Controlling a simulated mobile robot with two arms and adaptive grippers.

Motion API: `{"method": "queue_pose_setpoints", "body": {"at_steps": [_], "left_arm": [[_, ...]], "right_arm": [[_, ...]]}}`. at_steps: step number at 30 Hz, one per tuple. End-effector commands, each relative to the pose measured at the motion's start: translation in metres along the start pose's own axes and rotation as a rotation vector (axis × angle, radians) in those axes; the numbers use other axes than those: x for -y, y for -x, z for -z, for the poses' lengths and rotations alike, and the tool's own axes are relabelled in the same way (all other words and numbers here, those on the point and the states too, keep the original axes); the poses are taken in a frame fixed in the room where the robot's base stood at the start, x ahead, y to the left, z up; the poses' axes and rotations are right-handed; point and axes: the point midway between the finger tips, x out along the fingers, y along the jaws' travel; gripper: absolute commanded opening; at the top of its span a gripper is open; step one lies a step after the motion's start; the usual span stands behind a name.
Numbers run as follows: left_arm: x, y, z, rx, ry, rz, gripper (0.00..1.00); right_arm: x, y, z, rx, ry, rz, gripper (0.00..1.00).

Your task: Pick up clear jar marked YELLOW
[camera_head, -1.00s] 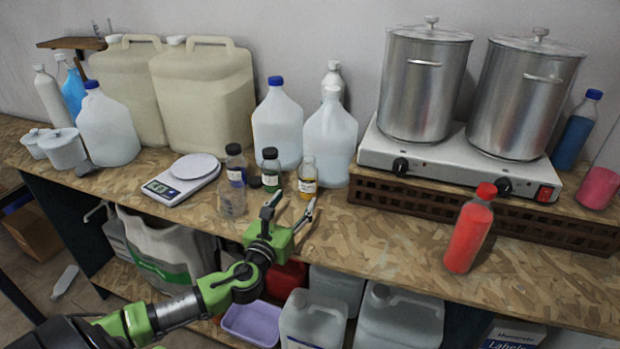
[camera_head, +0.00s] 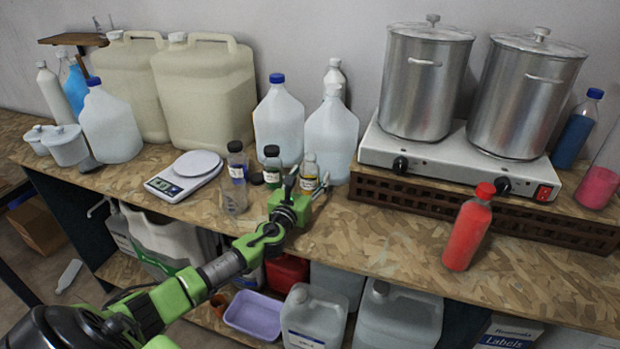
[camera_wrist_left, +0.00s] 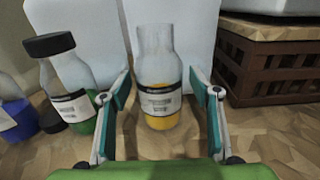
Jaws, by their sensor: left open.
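The clear jar with yellow contents (camera_head: 309,171) stands upright on the bench, with a pale label and a clear top; it also shows in the left wrist view (camera_wrist_left: 158,80). The label's words are too small to read. My left gripper (camera_head: 307,182) is open in front of it. In the left wrist view the gripper's fingers (camera_wrist_left: 160,90) stand to either side of the jar, with visible gaps and no clear contact. Part of the jar is hidden behind the gripper in the head view. My right gripper is not in view.
A black-capped jar with green contents (camera_head: 271,162) stands close to the left, also in the left wrist view (camera_wrist_left: 68,80). A jar with blue (camera_head: 236,163) is beyond it. White jugs (camera_head: 331,135) stand behind. A hot plate (camera_head: 450,165) on a brown crate (camera_head: 440,205) is at right.

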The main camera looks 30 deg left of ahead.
Motion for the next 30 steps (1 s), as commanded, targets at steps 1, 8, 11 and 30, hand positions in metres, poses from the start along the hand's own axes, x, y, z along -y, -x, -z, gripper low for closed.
{"method": "queue_pose_setpoints", "body": {"at_steps": [1, 8, 11, 30], "left_arm": [[0.0002, -0.001, 0.0, 0.0, 0.0, 0.0, 0.57], [0.0002, -0.0008, -0.0001, 0.0, 0.0, 0.001, 0.46], [0.0001, -0.0007, -0.0001, 0.0, 0.0, 0.001, 0.2], [0.0, -0.001, -0.0099, 0.003, 0.0, 0.001, 0.12]], "right_arm": [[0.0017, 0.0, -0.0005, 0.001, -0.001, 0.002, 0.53], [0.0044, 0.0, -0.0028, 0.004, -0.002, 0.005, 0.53], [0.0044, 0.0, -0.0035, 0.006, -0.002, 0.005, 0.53], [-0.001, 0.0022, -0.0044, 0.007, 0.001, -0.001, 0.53]]}}
